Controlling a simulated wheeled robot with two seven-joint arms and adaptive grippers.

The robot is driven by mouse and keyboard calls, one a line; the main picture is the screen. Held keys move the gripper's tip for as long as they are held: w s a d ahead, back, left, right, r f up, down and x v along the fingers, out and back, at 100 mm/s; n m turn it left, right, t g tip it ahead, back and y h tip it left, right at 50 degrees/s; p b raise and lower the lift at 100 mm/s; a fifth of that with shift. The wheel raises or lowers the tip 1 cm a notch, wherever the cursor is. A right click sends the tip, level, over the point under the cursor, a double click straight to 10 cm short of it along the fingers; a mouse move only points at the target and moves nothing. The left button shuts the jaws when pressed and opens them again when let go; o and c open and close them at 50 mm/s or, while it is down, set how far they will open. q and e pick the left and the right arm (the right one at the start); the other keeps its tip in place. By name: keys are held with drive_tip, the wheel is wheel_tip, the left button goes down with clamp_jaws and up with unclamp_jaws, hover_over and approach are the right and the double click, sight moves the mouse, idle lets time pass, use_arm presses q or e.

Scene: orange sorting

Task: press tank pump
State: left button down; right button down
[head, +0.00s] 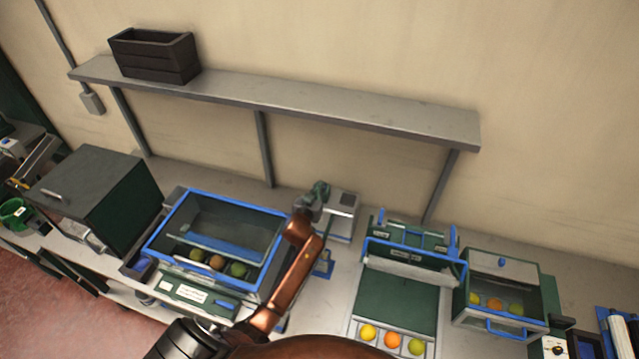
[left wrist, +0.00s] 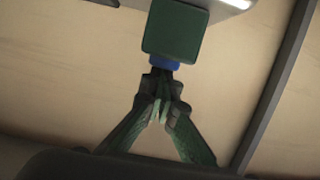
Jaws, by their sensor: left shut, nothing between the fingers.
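A clear tank with a blue rim (head: 235,202) stands on the bench left of centre in the head view, with several fruits low inside. My left gripper (head: 319,189) is just right of the tank's back right corner, beside a small grey-white device (head: 343,201). In the left wrist view my left gripper (left wrist: 160,88) has its fingers together and empty. Just beyond its tips is a dark green block (left wrist: 177,28) with a blue collar (left wrist: 164,63). It may be part of the pump; I cannot tell whether the tips touch the collar. My right gripper is not in view.
A grey shelf (head: 330,113) with a black crate (head: 153,60) runs above the bench. A dark green cabinet (head: 95,195) stands left of the tank. A green tray (head: 398,300) with fruits and a blue-trimmed bin (head: 503,270) stand to the right.

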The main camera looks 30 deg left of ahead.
use_arm(q)
drive_tip(key=shift+f, duration=0.3)
drive_tip(key=shift+r+p, duration=0.45)
drive_tip(key=shift+p, duration=0.05)
wheel_tip(320, 180, up, 4)
drive_tip(key=p, duration=0.3)
drive_tip(key=shift+f, duration=0.1)
drive_tip(key=b+v, duration=0.2)
drive_tip(key=v, duration=0.8)
drive_tip(key=shift+f, duration=0.1)
